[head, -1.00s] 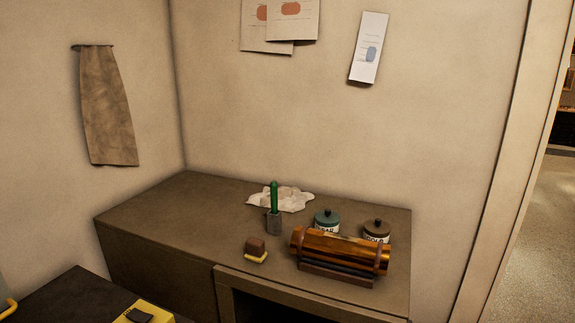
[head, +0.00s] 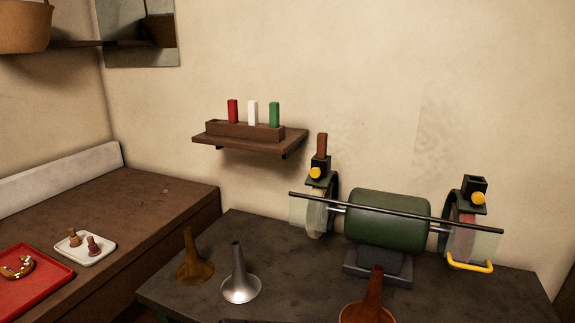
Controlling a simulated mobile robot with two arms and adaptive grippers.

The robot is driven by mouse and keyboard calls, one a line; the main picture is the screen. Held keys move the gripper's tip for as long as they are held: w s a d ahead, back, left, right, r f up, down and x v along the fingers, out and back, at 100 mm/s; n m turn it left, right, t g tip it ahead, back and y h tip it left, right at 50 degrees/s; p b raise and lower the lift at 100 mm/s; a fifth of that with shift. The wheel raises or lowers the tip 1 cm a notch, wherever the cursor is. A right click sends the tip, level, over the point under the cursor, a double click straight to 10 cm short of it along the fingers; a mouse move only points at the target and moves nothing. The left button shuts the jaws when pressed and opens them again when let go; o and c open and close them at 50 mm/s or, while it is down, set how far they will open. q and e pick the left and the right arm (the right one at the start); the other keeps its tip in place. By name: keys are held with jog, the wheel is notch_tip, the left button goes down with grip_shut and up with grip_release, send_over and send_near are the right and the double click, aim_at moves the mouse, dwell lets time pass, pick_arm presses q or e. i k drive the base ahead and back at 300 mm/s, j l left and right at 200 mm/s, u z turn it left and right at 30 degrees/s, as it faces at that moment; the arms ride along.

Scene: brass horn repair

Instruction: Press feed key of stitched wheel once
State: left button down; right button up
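A green buffing machine (head: 388,220) stands on the dark bench, with a wheel at each end of its shaft. The left wheel (head: 316,216) is pale and partly behind a clear shield. The right wheel (head: 463,232) looks reddish behind its shield. I cannot tell surely which is the stitched one. Above each wheel is a dark holder with a round yellow key: the left key (head: 315,173) and the right key (head: 478,198). The left holder carries a brown bar (head: 322,146); the right holder (head: 474,184) looks empty. Neither gripper is in view.
A long dark bar (head: 395,212) crosses before the machine. Horn bells (head: 239,275) stand on the near bench (head: 215,303). A wall shelf (head: 250,142) holds red, white and green bars. Left, another bench has a red tray (head: 38,296) and a white tray (head: 85,248).

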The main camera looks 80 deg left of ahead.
aim_at(315, 172)
jog(key=u, duration=2.35)
